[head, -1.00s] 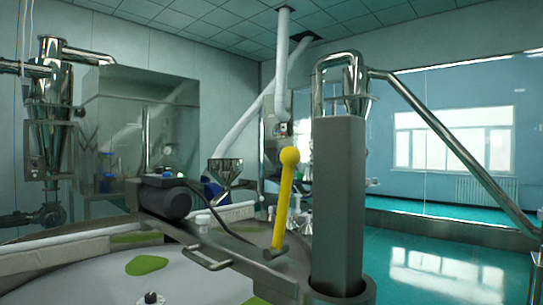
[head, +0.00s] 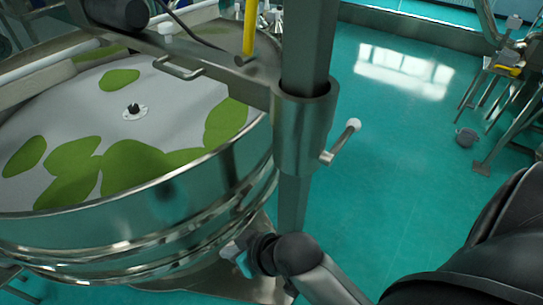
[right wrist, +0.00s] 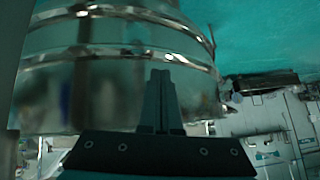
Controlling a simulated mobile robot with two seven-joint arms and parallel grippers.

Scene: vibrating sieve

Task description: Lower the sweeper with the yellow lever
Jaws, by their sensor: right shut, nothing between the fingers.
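The yellow lever (head: 250,30) stands upright on the metal beam near the column in the head view; its top is cut off by the frame. The sweeper's beam (head: 222,68) reaches from the column over the round sieve (head: 205,185), with a dark motor on it. My right gripper (head: 240,257) is low beside the sieve's outer wall, well below the lever. In the right wrist view, its fingers (right wrist: 161,97) are together and empty, in front of the shiny sieve wall. The lever does not show there. My left gripper is not in view.
A square column (head: 307,50) rises through a round collar, with a white-tipped clamp handle (head: 340,142) sticking out to the right. Green patches (head: 130,165) lie on the sieve's surface.

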